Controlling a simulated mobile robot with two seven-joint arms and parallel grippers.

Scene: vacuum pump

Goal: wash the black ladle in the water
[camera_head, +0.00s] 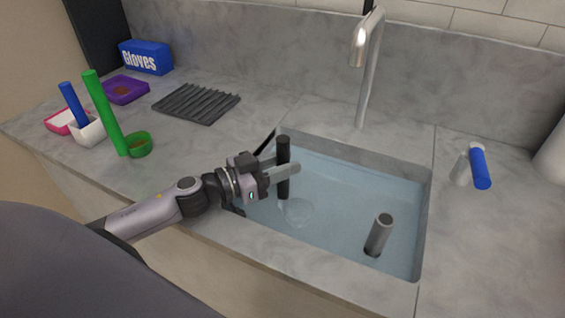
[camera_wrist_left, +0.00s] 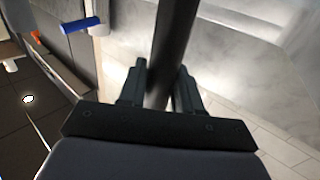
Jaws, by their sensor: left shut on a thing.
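My left gripper (camera_head: 284,172) reaches over the left part of the sink (camera_head: 345,165). It is shut on the upright handle of the black ladle (camera_head: 283,150). The handle's lower end is at the water (camera_head: 335,195), and a pale rippled patch shows just below it. The ladle's bowl cannot be made out. In the left wrist view, the dark handle of the ladle (camera_wrist_left: 173,45) runs between the two fingers of my left gripper (camera_wrist_left: 160,88). My right gripper is not in view.
A grey cylinder (camera_head: 379,235) stands in the sink's right part, and a faucet (camera_head: 368,70) rises behind. A green ladle (camera_head: 104,112), small tubs, a dark ribbed rack (camera_head: 196,102) and a blue gloves box (camera_head: 146,57) are left. A blue-handled item (camera_head: 480,167) is right.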

